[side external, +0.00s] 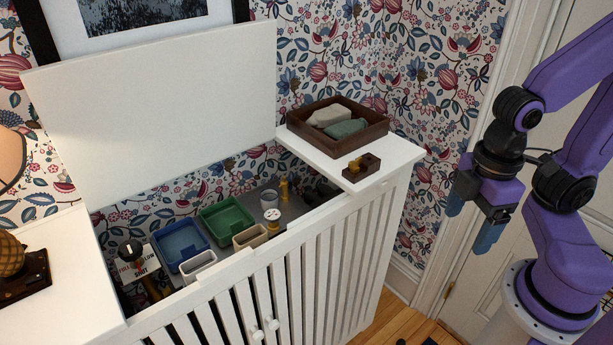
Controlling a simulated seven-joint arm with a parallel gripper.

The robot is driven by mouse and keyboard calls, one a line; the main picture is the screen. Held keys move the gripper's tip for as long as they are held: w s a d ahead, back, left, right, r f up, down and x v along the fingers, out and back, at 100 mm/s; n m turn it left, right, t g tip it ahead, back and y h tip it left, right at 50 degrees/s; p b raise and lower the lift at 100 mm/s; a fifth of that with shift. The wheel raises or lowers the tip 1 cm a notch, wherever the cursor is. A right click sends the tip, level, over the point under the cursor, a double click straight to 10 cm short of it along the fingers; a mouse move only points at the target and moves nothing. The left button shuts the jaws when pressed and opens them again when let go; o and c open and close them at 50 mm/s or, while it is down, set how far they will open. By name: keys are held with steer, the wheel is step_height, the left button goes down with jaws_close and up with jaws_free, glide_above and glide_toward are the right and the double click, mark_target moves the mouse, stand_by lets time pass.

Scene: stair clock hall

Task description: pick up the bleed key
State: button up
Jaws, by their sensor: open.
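A small brass piece (354,167), which looks like the bleed key, sits at a small dark wooden block (369,164) on the right white top of the slatted cabinet. It is too small to tell how it rests in the block. My gripper (472,217) is open and empty, with blue fingertips pointing down. It hangs in the air to the right of the cabinet, well apart from the block and the brass piece.
A dark wooden tray (378,131) with two cloth-like bundles stands behind the block. The cabinet's raised white lid (160,110) leans back. Inside are a blue tray (182,247), a green tray (226,221) and small containers. A globe-like object (12,255) stands far left.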

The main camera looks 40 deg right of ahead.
steer(key=c, duration=0.6)
steer(key=w+a+r+n, duration=0.2)
steer(key=w+a+r, duration=0.15)
steer(key=w, duration=0.55)
steer(key=w+d+r+n+h, duration=0.1)
steer(key=w+r, duration=0.1)
steer(key=w, duration=0.6)
steer(key=w+d+r+n, duration=0.1)
steer(key=w+d+r, duration=0.15)
steer(key=w, duration=0.45)
steer(key=n, duration=0.1)
glide_above(356, 158)
steer(key=shift+h, duration=0.4)
step_height(356, 158, down, 10)
steer(key=shift+w+r, duration=0.15)
steer(key=shift+f, duration=2.6)
